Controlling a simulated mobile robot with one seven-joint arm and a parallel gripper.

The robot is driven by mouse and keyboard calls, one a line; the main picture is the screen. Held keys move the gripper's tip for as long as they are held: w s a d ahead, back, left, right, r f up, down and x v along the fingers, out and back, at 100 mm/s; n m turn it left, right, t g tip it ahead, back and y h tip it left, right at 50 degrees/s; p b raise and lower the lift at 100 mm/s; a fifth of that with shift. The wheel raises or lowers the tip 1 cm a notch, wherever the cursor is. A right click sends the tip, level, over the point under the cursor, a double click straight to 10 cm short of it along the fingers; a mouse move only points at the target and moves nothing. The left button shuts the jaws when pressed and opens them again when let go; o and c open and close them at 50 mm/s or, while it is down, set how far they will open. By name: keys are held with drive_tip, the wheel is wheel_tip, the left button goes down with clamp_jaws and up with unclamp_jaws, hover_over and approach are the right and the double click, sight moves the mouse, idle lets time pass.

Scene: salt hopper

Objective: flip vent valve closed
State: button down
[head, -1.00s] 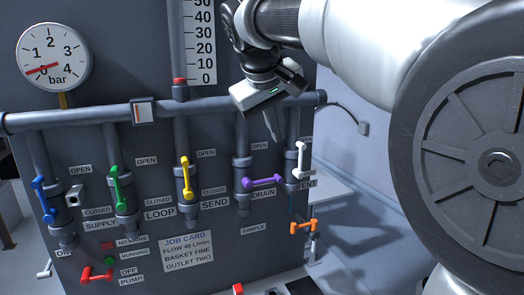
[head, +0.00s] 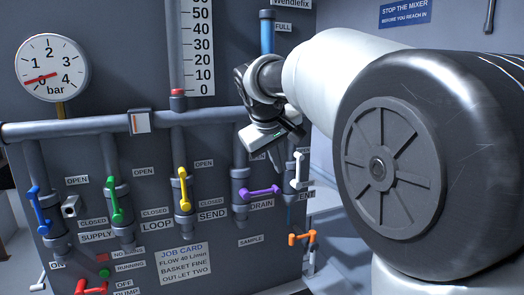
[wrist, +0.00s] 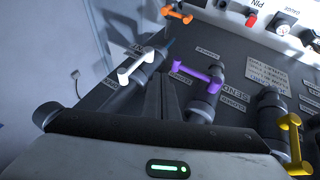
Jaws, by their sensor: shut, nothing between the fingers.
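The vent valve has a white handle (head: 298,172) at the right end of the row of valves. The handle stands roughly upright along its pipe, and its label is partly covered, with "ENT" readable. It also shows in the wrist view (wrist: 137,66), left of my fingers. My gripper (head: 276,160) is shut and empty, pointing down just left of and above the white handle, apart from it as far as I can see. In the wrist view my dark fingers (wrist: 166,92) lie together between the white handle and the purple one.
The purple drain handle (head: 260,193) sticks out sideways just left of the vent valve. An orange handle (head: 302,239) sits below it. Yellow (head: 184,188), green (head: 113,198) and blue (head: 38,209) handles stand farther left. A horizontal pipe (head: 80,126) runs above them.

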sight(297, 170)
drive_tip(key=shift+w+d+f+p, duration=0.2)
drive_tip(key=shift+w+d, duration=0.45)
drive_tip(key=shift+d, duration=0.3)
drive_tip(key=shift+w+d+f+p, duration=0.2)
drive_tip(key=shift+w+d, duration=0.45)
drive_tip(key=shift+d, duration=0.25)
drive_tip(key=shift+d+r, duration=0.1)
drive_tip(key=shift+r, duration=0.05)
drive_tip(key=shift+d+r+p, duration=0.1)
drive_tip(key=shift+p, duration=0.35)
drive_tip(key=shift+y, duration=0.3)
